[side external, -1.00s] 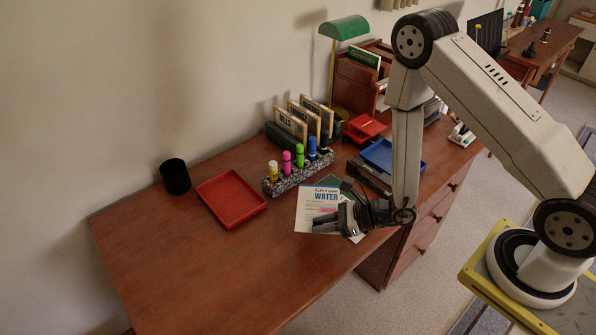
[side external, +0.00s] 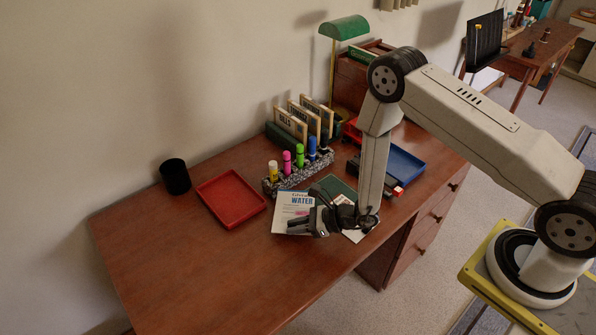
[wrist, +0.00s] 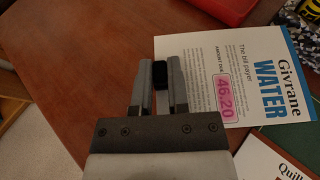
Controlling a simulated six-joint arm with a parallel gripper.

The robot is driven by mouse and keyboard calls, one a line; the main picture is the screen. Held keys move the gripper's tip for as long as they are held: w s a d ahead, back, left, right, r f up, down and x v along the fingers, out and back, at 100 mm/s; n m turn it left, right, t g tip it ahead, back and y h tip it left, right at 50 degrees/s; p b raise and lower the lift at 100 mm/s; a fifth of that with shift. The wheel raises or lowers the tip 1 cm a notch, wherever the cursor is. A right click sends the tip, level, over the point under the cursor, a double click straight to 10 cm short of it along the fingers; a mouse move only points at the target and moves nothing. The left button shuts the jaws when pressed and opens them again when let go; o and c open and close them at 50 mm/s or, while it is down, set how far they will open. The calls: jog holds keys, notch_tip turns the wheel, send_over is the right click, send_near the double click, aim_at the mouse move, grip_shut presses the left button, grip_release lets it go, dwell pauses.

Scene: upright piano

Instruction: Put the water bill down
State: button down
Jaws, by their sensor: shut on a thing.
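The water bill (side external: 290,204) is a white sheet with a blue band, the word WATER and a pink-marked amount of 46.20. It also shows in the wrist view (wrist: 228,62), its near edge at my fingers. My gripper (side external: 298,227) is shut on that edge; it also shows in the wrist view (wrist: 160,78), with a small black piece between the fingers. The bill is over the brown desk (side external: 180,255), just in front of the marker holder; I cannot tell whether it touches the desk. The fingers hide a little of it.
A red tray (side external: 231,199) and black cup (side external: 175,176) stand to the left. The stone holder (side external: 299,172) holds several markers. Sorted bill slots (side external: 291,124) stand behind. Another paper (wrist: 272,160) and a blue tray (side external: 405,168) are to the right. The front-left desk is clear.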

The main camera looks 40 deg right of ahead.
aim_at(295, 240)
jog(key=shift+f, duration=0.1)
jog(key=shift+w+f, duration=0.2)
jog(key=shift+f, duration=1.5)
jog(key=shift+f, duration=0.15)
jog(key=c, duration=0.6)
grip_release()
jog(key=shift+s+d+r, duration=0.3)
jog(key=shift+d+r, duration=0.05)
jog(key=v, duration=1.1)
jog(key=shift+a, duration=0.1)
